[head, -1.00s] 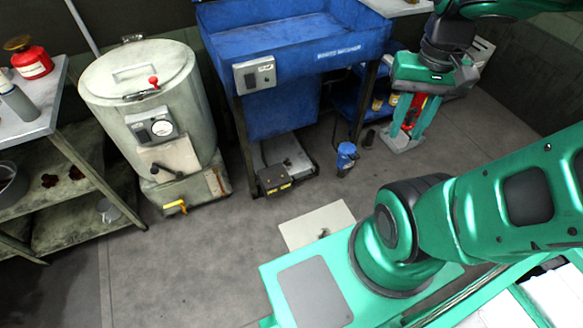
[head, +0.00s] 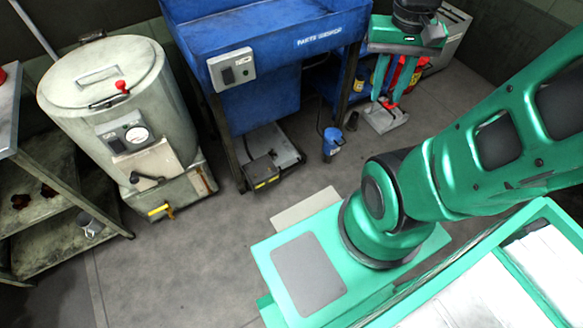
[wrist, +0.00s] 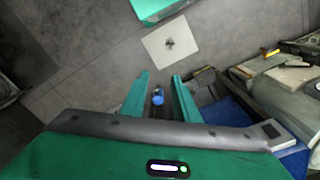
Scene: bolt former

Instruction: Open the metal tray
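I cannot tell for sure which thing is the metal tray. A flat grey metal tray-like piece (head: 287,152) lies on the floor under the blue parts washer (head: 345,27), with a dark box (head: 262,172) at its front. A pale square plate (head: 298,209) lies on the floor by my base; the wrist view shows it whole, with a small dark piece on it (wrist: 169,44). My gripper (head: 385,98) hangs in front of the washer's right side, fingers downward, apart and empty. In the wrist view, the gripper (wrist: 160,90) has a clear gap between its fingers.
A pale drum machine (head: 125,100) with a red knob stands left of the washer. A metal shelf (head: 60,205) is at the far left. A blue bottle-like object (head: 333,141) stands on the floor near the washer. Open grey floor (head: 190,260) lies before the drum.

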